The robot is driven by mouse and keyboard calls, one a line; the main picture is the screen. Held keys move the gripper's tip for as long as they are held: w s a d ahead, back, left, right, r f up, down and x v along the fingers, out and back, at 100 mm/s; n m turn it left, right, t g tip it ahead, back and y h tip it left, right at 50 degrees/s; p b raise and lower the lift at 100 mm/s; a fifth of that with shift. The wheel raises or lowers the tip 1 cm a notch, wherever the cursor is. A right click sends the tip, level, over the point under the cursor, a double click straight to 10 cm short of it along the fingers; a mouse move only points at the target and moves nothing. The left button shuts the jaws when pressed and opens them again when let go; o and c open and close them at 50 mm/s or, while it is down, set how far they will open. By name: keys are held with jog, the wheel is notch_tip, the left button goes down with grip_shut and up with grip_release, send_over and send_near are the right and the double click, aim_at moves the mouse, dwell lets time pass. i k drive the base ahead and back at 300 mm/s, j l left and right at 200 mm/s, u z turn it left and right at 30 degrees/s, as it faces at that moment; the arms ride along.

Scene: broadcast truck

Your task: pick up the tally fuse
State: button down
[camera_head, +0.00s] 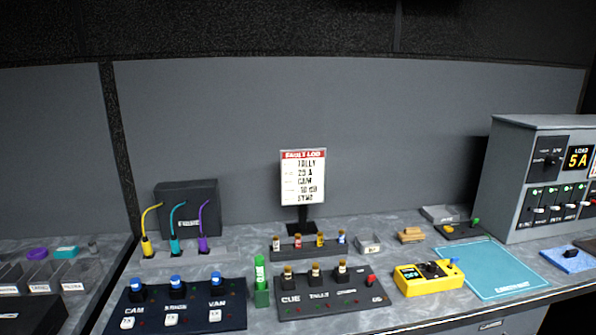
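A dark fuse panel (335,305) lies on the grey counter at the front centre. Its labels read CUE, TALLY and what seems to be COMMS. The tally fuse (315,271) stands upright in the middle position above the TALLY label, with a brownish cap and a pale body. Similar fuses stand at its left, the cue fuse (288,275), and at its right, the comms fuse (342,270). My gripper is not in view.
A rack (308,253) of coloured fuses stands behind the panel, below a fault log sign (303,178). A green upright object (260,275) stands close at the panel's left, a yellow meter (432,282) at its right. A teal mat (495,268) lies bare further right.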

aim_at(315, 266)
jog(key=k, duration=0.1)
jog(key=i+l+z, duration=0.1)
jog(key=i+l, duration=0.65)
jog(key=i, duration=0.1)
